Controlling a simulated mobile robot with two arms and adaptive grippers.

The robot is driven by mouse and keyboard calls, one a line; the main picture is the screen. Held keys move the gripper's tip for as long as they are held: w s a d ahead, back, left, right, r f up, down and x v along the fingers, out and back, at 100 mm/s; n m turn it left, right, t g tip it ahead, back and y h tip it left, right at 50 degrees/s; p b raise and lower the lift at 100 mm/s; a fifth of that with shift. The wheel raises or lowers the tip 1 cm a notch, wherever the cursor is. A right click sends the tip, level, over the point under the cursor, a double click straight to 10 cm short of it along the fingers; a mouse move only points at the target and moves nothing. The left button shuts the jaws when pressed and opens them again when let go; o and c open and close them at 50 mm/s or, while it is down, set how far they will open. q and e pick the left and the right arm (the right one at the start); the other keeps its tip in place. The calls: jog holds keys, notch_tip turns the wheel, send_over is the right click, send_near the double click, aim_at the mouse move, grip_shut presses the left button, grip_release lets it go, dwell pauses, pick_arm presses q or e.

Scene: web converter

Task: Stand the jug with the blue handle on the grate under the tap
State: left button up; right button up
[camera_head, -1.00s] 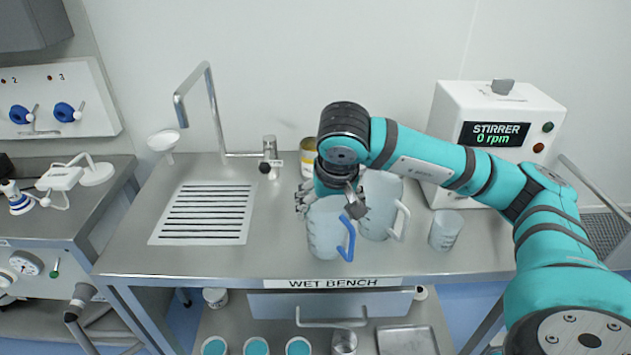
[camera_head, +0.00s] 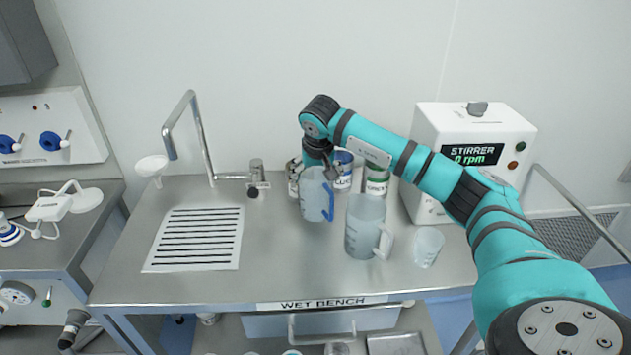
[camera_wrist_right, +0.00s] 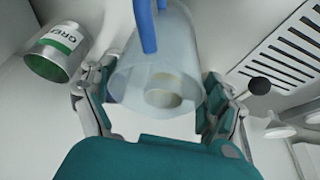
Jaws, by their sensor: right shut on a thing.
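The translucent jug with the blue handle (camera_head: 313,205) is in my right gripper (camera_head: 314,174), whose fingers are closed around its sides. The jug is upright, with its blue handle on the right, and seems to hang above the back middle of the bench. In the right wrist view the jug (camera_wrist_right: 150,85) sits between the two fingers (camera_wrist_right: 160,108). The slotted grate (camera_head: 195,240) lies bare to the left of the jug. The tap (camera_head: 207,150) rises behind the grate, its spout end hanging over the grate's back area. My left gripper is not in view.
A white-handled jug (camera_head: 364,230) and a small clear beaker (camera_head: 428,247) stand right of the held jug. A blue-labelled can (camera_head: 343,170) and a green-labelled can (camera_head: 376,181) stand behind. The stirrer (camera_head: 470,150) is at right. The bench between grate and jugs is clear.

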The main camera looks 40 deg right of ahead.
jog(key=x, duration=0.1)
jog(key=p+x, duration=0.1)
jog(key=shift+s+f+p, duration=0.1)
jog(key=shift+f+p, duration=0.3)
jog(key=shift+f, duration=0.35)
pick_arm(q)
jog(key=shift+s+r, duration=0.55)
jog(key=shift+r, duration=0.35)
pick_arm(e)
jog(key=shift+f, duration=0.2)
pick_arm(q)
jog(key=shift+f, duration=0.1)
pick_arm(e)
jog(key=o, duration=1.3)
jog(key=shift+o, duration=0.2)
